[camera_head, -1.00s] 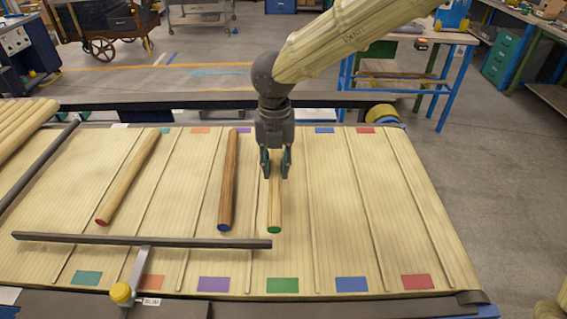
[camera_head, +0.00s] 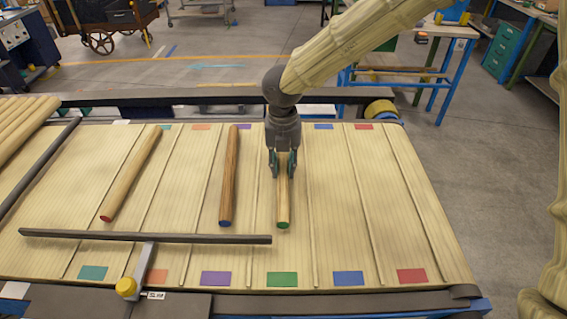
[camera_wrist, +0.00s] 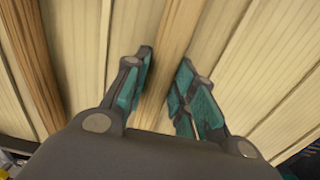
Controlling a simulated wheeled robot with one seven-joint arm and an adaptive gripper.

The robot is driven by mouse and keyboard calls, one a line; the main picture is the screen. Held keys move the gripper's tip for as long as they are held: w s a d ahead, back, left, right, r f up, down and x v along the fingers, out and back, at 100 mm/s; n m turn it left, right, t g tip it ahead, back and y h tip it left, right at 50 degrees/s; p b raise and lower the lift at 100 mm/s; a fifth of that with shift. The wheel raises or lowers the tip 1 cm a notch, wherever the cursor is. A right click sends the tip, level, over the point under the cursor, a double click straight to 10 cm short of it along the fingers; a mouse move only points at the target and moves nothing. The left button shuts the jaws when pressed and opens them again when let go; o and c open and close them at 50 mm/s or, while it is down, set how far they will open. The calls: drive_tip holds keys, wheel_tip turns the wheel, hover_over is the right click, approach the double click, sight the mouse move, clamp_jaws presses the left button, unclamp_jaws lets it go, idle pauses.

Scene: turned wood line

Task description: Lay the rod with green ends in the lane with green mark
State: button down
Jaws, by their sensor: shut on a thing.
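The rod with green ends (camera_head: 283,208) is pale wood, and its near green end faces me. My gripper (camera_head: 283,172) points down and is shut on this rod at its far part; the fingers also flank it in the wrist view (camera_wrist: 163,90). In the picture the rod lines up with the lane with green mark (camera_head: 282,250), between its two thin dividers. The near green mark (camera_head: 282,279) is in front of the rod's end. The far end is hidden behind my gripper. I cannot tell whether the rod touches the lane floor.
A darker rod with a blue end (camera_head: 229,175) lies to the left, and a rod with a red end (camera_head: 131,173) further left. A dark bar (camera_head: 150,237) crosses the left lanes, its right tip near the green end. The lanes with blue (camera_head: 348,278) and red marks (camera_head: 411,276) are empty.

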sight(283, 165)
drive_tip(key=shift+f, duration=0.15)
drive_tip(key=c, duration=1.2)
unclamp_jaws()
drive_tip(key=shift+a, duration=0.1)
drive_tip(key=shift+o, duration=0.2)
wheel_tip(283, 165, up, 12)
drive_tip(key=b, duration=0.2)
drive_tip(key=shift+r, duration=0.2)
